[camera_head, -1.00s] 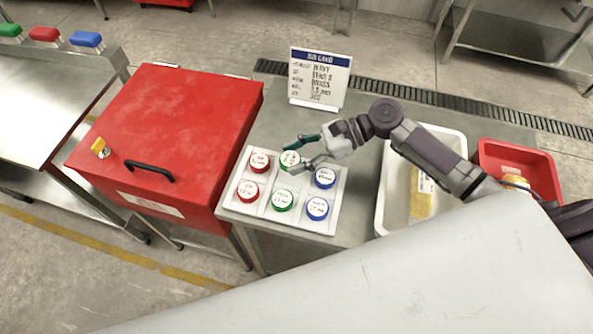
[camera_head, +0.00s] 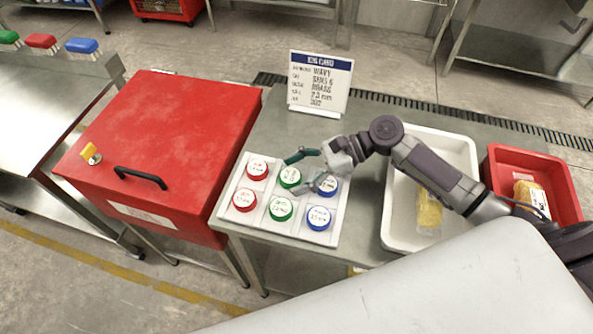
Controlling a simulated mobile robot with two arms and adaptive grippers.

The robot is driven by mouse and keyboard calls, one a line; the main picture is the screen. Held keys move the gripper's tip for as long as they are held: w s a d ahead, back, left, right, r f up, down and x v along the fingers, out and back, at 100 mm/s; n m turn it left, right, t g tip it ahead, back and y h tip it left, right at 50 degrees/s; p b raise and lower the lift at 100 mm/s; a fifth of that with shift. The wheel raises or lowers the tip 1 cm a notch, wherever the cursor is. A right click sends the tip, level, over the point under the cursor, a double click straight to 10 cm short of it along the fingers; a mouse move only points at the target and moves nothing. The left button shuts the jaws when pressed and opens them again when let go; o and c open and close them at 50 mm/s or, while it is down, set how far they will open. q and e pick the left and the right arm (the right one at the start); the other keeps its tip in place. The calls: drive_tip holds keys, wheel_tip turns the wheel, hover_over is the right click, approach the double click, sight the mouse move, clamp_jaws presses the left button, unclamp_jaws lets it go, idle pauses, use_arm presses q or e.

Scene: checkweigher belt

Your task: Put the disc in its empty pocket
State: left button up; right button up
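A white pocket tray (camera_head: 236,221) holds several round lidded discs in two rows. The green disc (camera_head: 290,177) lies in the back middle pocket and looks seated. Beside it in the back row are a red disc (camera_head: 257,169) and a blue disc (camera_head: 327,184). The front row has a red disc (camera_head: 244,200), a green disc (camera_head: 280,208) and a blue disc (camera_head: 318,218). My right gripper (camera_head: 297,173) is over the back middle pocket, its fingers spread and apart from each other, with nothing visibly held. One finger partly overlaps the back blue disc. My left gripper is out of view.
A job card (camera_head: 318,82) stands behind the tray. A red lidded box (camera_head: 160,140) with a black handle is left of it. Right are a white bin (camera_head: 455,147) and a red bin (camera_head: 510,160), both with yellow packs. A grey surface covers the lower right.

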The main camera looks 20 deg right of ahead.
drive_tip(key=shift+d+r, duration=0.1)
drive_tip(key=shift+r, duration=0.1)
drive_tip(key=b+v, duration=0.1)
drive_tip(key=v, duration=1)
drive_tip(key=shift+s+d+r, duration=0.1)
drive_tip(key=shift+d+r, duration=0.05)
drive_tip(key=shift+d, duration=0.2)
